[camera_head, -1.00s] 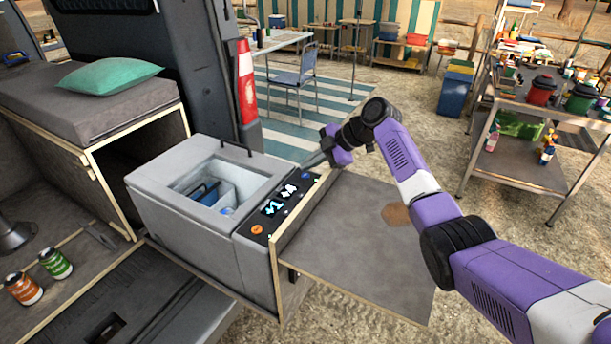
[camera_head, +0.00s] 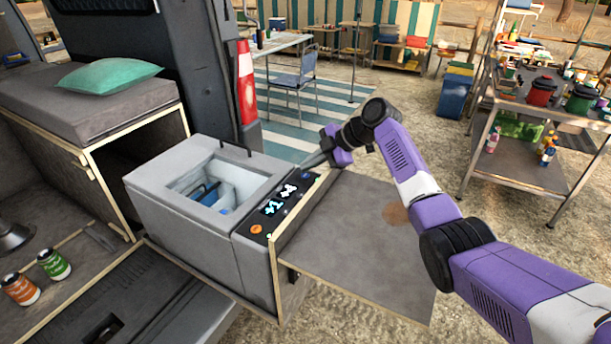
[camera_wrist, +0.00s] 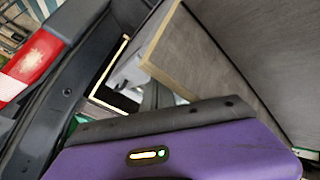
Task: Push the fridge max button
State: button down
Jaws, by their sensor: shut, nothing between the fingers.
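The grey fridge box (camera_head: 152,196) stands open at the top beside the van. Its black control panel (camera_head: 284,212) runs along the right edge. The panel has glowing blue-white digits (camera_head: 273,208), an orange round button (camera_head: 256,229) near the front and a small blue spot (camera_head: 305,176) near the far end. The labels are too small to read, so I cannot tell which button is max. My gripper (camera_head: 311,162) is shut and empty, just above the panel's far end. I cannot tell whether it touches. In the wrist view, my gripper (camera_wrist: 152,95) partly hides the panel.
A grey side board (camera_head: 350,235) with a pale wooden edge stands right beside the panel, under my arm. Two cans (camera_head: 54,264) stand at the left.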

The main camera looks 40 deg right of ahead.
aim_at(309, 176)
jog(key=shift+s+a+f+b, duration=0.1)
jog(key=shift+f+b, duration=0.25)
jog(key=shift+f, duration=0.3)
jog(key=shift+s+a+f+b, duration=0.1)
jog(key=shift+f+b, duration=0.25)
jog(key=shift+f, duration=0.3)
dwell(0.4)
jog(key=shift+r, duration=0.5)
jog(key=shift+a+r+p, duration=0.1)
jog(key=shift+p, duration=0.2)
jog(key=shift+r+p, duration=0.3)
jog(key=shift+r, duration=0.25)
jog(key=shift+w+d+r+p, duration=0.15)
jog(key=shift+r+p, duration=0.75)
jog(key=shift+r, duration=1.35)
